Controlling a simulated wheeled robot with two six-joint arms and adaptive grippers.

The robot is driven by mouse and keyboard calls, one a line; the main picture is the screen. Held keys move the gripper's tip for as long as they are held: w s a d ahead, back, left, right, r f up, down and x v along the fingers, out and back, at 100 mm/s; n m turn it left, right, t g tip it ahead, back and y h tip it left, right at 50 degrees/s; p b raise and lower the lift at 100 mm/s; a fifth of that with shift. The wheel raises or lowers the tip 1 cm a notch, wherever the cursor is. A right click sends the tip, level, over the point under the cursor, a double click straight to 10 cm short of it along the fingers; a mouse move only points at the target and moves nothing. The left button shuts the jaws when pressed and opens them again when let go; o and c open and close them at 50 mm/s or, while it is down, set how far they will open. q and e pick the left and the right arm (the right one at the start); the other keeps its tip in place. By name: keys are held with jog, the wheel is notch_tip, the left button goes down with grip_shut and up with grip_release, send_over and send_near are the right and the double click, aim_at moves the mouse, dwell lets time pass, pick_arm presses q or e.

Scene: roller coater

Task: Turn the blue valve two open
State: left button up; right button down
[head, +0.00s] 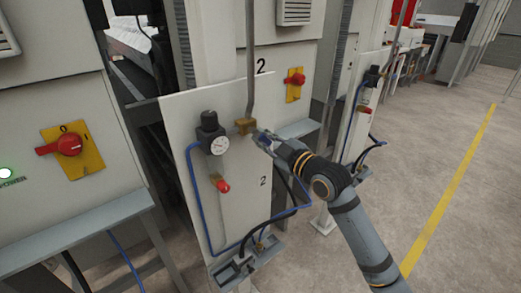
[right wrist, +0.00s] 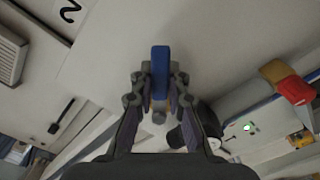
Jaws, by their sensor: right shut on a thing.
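The blue valve handle (right wrist: 160,60) shows in the right wrist view as a short upright blue bar between my finger pads. My right gripper (right wrist: 160,82) is shut on it, with one finger on each side. In the head view my right gripper (head: 264,139) reaches in from the lower right to the brass valve fitting (head: 245,126) at the bottom of a vertical grey pipe (head: 251,60). The fingers mostly hide the handle there. A panel marked 2 (head: 263,181) stands behind and below it. My left gripper is not in view.
A pressure gauge (head: 219,145) with a black regulator and a red knob (head: 223,186) sit left of the valve. A red rotary switch (head: 295,78) is above right. Blue hoses (head: 197,200) run along the panel. Open floor (head: 430,130) lies to the right.

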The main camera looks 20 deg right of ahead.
jog(key=shift+w+d+r+n+b, duration=0.1)
jog(key=shift+d+n+b, duration=0.1)
jog(key=shift+n, duration=0.3)
jog(key=shift+d+n+b, duration=0.1)
jog(key=shift+n+b, duration=0.1)
jog(key=shift+n, duration=0.3)
jog(key=n, duration=0.1)
jog(key=r+n, duration=0.1)
jog(key=shift+w+d+n+b, duration=0.1)
jog(key=shift+d+n+b, duration=0.2)
jog(key=shift+b, duration=0.1)
jog(key=shift+d+r+n, duration=0.1)
jog(key=shift+r+n, duration=0.45)
jog(key=shift+n, duration=0.65)
jog(key=shift+r+n, duration=0.5)
jog(key=shift+n, duration=0.7)
jog(key=c, duration=1.3)
grip_release()
jog(key=shift+r, duration=0.15)
